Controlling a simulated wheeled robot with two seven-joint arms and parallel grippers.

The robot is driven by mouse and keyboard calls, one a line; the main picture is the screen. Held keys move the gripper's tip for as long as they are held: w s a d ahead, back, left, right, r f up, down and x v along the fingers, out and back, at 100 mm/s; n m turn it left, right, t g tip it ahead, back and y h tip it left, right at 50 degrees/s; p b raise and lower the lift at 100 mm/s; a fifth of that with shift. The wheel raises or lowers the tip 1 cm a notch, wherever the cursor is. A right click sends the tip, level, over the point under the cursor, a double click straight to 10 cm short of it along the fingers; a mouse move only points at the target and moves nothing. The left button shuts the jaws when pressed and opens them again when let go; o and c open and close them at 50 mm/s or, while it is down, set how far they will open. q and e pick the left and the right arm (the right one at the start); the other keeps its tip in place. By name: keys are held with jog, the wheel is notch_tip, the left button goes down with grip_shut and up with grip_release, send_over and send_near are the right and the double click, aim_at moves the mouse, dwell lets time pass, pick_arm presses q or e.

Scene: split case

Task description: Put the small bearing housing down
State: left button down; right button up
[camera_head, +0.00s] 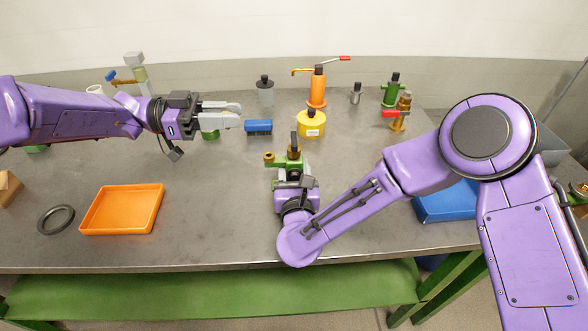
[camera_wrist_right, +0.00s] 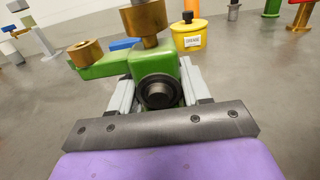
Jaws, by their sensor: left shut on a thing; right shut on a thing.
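The small bearing housing, a green piece with brass-coloured cylinders and a dark round bore, is in the right wrist view (camera_wrist_right: 188,78) and in the head view (camera_head: 291,161). My right gripper (camera_head: 294,174) is shut on it, with one grey finger on each side. I cannot tell whether its underside touches the table. My left gripper (camera_head: 241,115) points right over the table, shut at the end of a blue block with dark bristles, like a brush (camera_head: 259,126). The hold itself is partly hidden by its fingers.
An orange tray (camera_head: 122,209) and a dark ring (camera_head: 56,219) lie at left on the grey table (camera_head: 215,220). A yellow can (camera_head: 311,124), an orange pump bottle (camera_head: 317,88) and green and brass fittings stand behind. A blue bin (camera_head: 447,204) is right.

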jog(key=o, duration=1.2)
jog(key=shift+f, duration=0.1)
pick_arm(q)
jog(key=shift+r+p, duration=0.15)
jog(key=shift+p, duration=0.15)
pick_arm(e)
jog(key=shift+r, duration=0.25)
pick_arm(q)
notch_tip(320, 180, down, 3)
jog(key=b, duration=0.3)
pick_arm(e)
jog(key=s, duration=1.1)
jog(key=shift+s+f, duration=0.1)
jog(key=shift+s, duration=0.4)
pick_arm(q)
jog(key=shift+a+f, duration=0.1)
jog(key=shift+f, duration=0.1)
pick_arm(e)
jog(key=shift+a, duration=0.1)
